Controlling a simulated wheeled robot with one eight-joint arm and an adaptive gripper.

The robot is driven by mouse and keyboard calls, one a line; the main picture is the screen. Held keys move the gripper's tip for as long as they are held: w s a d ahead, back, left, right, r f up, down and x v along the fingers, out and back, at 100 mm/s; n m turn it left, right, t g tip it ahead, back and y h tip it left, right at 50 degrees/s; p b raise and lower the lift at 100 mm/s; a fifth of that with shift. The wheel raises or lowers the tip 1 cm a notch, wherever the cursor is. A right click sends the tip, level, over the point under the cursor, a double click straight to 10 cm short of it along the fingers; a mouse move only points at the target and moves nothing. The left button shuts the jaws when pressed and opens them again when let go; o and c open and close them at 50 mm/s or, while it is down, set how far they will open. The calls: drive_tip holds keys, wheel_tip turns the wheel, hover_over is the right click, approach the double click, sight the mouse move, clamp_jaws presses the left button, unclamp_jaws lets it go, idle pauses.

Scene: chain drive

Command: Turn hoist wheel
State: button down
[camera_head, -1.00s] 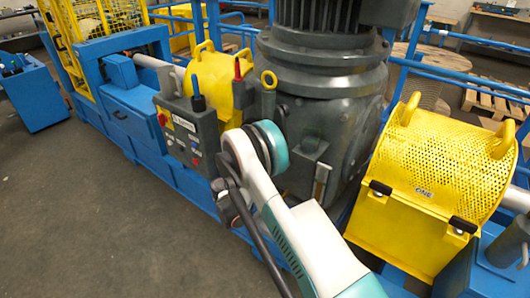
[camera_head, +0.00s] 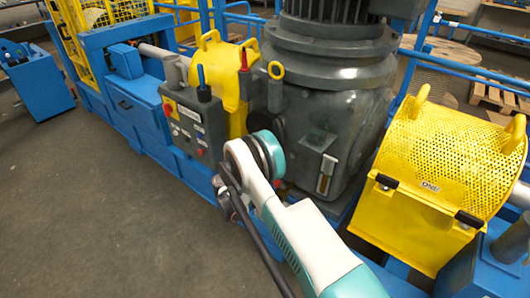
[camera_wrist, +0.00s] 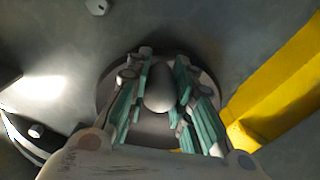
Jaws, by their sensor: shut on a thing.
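In the wrist view, my gripper (camera_wrist: 160,97) has its teal-padded fingers on both sides of a rounded grey knob (camera_wrist: 159,92). The fingers are shut on the knob. Behind it is a round dark disc (camera_wrist: 104,92), which looks like the wheel, set against a grey housing. The fingers and my wrist hide part of the disc. In the head view my own arm reaches toward the grey gearbox (camera_head: 325,130) under the big motor. My gripper and the knob are hidden there behind the arm.
A control box (camera_head: 190,125) with buttons stands left of my arm, near red and blue levers. A yellow perforated guard (camera_head: 445,150) stands close on the right, and another yellow guard (camera_head: 222,70) is behind. A blue frame (camera_head: 185,170) runs below. The floor (camera_head: 80,200) at left is clear.

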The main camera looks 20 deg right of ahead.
drive_tip(key=shift+w+a+f, duration=0.1)
drive_tip(key=shift+w+a, duration=0.05)
idle(0.4)
drive_tip(key=c, duration=1.4)
unclamp_jaws()
drive_tip(key=shift+o, duration=0.2)
drive_tip(key=v, duration=1.2)
